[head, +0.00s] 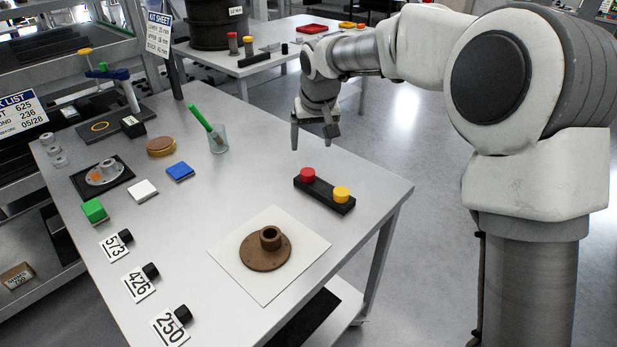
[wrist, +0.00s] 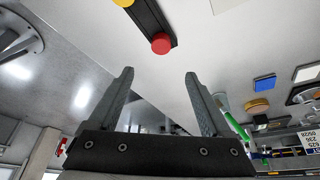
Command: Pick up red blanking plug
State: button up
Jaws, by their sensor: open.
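The red blanking plug (head: 307,174) sits at the left end of a black holder (head: 323,194) on the grey table. A yellow plug (head: 341,194) sits at the holder's right end. My gripper (head: 314,137) is open and empty, above the table's far right edge, behind and higher than the red plug. In the wrist view the red plug (wrist: 161,43) shows at the top, beyond my two spread fingers (wrist: 159,80). Nothing lies between the fingers.
A brown flanged part (head: 266,250) rests on a white sheet (head: 308,240) in front of the holder. A glass with a green marker (head: 218,140), a blue block (head: 179,171) and a brown round container (head: 161,147) stand to the left. The table around the holder is clear.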

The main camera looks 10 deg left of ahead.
send_over(308, 172)
jog(key=s, duration=0.1)
jog(key=f, duration=0.6)
jog(key=shift+s+d+f+b, duration=0.1)
jog(key=shift+s+d+b, duration=0.1)
jog(key=shift+d+b, duration=0.15)
jog(key=x, duration=0.3)
jog(key=b+x, duration=0.1)
jog(key=shift+s+f, duration=0.35)
jog(key=shift+f, duration=0.05)
jog(key=shift+w+f, duration=0.2)
jog(key=shift+f, duration=0.15)
grip_shut()
